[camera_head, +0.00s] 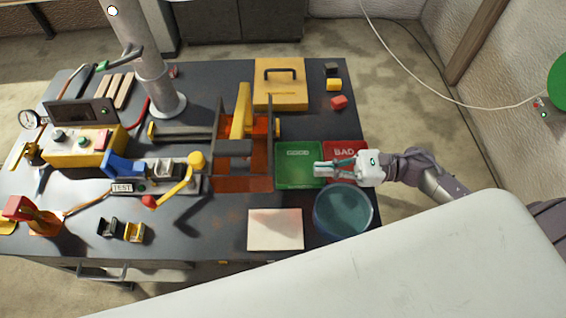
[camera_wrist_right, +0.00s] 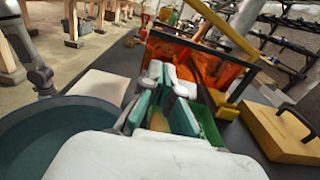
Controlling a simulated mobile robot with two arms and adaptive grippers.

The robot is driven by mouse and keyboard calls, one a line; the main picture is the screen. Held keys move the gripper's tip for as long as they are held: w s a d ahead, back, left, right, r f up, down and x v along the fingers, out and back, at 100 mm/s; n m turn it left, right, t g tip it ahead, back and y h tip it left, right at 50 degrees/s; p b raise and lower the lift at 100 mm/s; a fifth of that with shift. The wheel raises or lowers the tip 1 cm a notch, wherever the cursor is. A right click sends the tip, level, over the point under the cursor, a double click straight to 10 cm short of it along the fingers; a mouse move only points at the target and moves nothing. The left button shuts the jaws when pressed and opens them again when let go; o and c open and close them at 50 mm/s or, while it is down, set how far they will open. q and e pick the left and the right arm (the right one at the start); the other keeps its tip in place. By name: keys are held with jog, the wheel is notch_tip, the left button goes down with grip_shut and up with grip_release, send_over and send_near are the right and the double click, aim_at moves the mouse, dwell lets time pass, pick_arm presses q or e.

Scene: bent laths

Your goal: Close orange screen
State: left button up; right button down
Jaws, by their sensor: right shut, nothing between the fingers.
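The orange screen (camera_head: 238,184) is a see-through orange panel set in a dark frame at the middle of the table. A yellow bar (camera_head: 241,110) stands out at its far side. In the right wrist view the orange screen (camera_wrist_right: 188,58) lies ahead, beyond the fingertips. My right gripper (camera_head: 322,168) is shut and empty, over the green tray, right of the screen and apart from it. The exact tilt of the screen is hard to tell. My left gripper is not in view.
The green tray (camera_head: 290,179) and the red "BAD" tray (camera_head: 349,147) lie beside the screen. A blue bowl (camera_head: 343,213) and a pale board (camera_head: 275,229) are nearer. A yellow box with a handle (camera_head: 281,95) stands behind. A metal column (camera_head: 152,67) rises at the back left.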

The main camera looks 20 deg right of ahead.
pick_arm(q)
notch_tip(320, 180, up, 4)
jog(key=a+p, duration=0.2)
jog(key=p, duration=0.1)
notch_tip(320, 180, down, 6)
jog(key=b, duration=0.6)
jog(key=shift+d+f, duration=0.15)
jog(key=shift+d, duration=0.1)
pick_arm(e)
jog(key=x, duration=3)
jog(key=shift+a, duration=0.2)
jog(key=v, duration=1.2)
jog(key=shift+d+f, duration=0.1)
jog(key=shift+d, duration=0.1)
